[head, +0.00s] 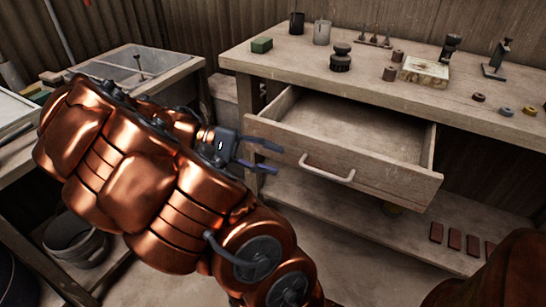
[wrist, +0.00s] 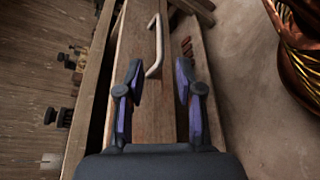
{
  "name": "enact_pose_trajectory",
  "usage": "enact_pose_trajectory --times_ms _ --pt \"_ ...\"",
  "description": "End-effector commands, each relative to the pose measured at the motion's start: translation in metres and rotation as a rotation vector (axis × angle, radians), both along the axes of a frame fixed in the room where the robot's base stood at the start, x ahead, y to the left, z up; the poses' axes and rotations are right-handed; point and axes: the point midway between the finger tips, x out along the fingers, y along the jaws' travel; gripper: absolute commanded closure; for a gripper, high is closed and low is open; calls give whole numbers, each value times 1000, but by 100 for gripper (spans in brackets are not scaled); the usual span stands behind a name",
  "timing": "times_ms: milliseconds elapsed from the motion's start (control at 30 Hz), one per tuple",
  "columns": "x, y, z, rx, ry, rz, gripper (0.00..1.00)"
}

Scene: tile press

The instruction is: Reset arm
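My copper arm reaches across the left half of the head view. My gripper (head: 274,157) is at its end, just left of the open drawer's front; it also shows in the wrist view (wrist: 158,85). Its two fingers are spread apart with nothing between them. In the wrist view the drawer front (wrist: 140,110) lies beyond the fingers, with the metal handle (wrist: 154,45) ahead of the fingertips and apart from them. In the head view the wooden drawer (head: 350,125) is pulled out and looks empty inside, and its handle (head: 326,170) is to the right of my gripper.
A bucket (head: 76,243) is on the floor. Reddish tiles (head: 454,239) lie on the lower shelf.

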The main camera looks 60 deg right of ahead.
Motion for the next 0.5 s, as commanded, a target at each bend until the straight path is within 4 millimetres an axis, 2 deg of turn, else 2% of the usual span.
enact_pose_trajectory --times_ms 500 --pt "-2 2 5 7 -12 1 64"
